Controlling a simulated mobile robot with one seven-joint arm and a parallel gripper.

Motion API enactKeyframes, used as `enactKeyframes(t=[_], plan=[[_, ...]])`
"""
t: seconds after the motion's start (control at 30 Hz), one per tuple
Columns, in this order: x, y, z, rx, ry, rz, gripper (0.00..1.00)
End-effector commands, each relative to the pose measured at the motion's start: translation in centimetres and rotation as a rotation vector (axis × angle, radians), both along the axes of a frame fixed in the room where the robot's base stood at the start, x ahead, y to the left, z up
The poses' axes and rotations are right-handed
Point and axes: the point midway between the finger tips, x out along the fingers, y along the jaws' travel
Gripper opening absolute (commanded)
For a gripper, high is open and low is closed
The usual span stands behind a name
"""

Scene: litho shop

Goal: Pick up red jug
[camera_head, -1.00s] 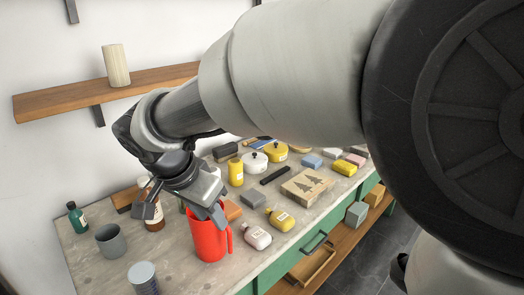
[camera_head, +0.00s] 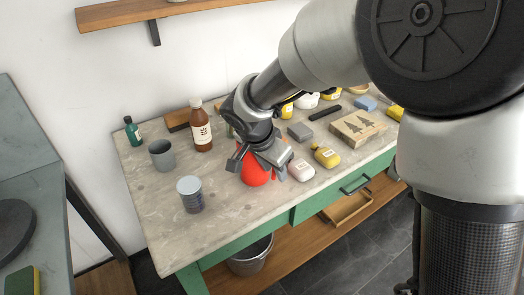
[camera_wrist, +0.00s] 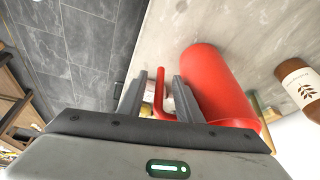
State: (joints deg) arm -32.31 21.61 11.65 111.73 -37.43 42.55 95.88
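The red jug (camera_head: 256,174) stands on the worktable (camera_head: 225,222), partly hidden beneath my gripper (camera_head: 259,163) in the head view. In the wrist view, the jug's red body (camera_wrist: 214,82) lies to the right of my gripper (camera_wrist: 157,95). Its handle shows between the two grey fingers, with a visible gap to the left finger. The right finger sits between the handle and the body. My gripper is open around the handle. Whether the right finger touches the jug cannot be told.
The table's front left is clear.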

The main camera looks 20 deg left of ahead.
Motion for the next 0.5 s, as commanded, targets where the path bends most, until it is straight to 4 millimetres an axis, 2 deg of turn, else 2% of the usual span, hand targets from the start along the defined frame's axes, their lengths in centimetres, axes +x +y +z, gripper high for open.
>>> enactKeyframes(t=[0.1, 0.33, 0.5], plan=[[0.33, -0.16, -0.89, -0.001, 0.001, 0.001, 0.32], [0.37, -0.15, -0.97, 0.0, 0.0, 0.001, 0.32], [0.36, -0.14, -0.96, 0.0, 0.0, 0.001, 0.05]])
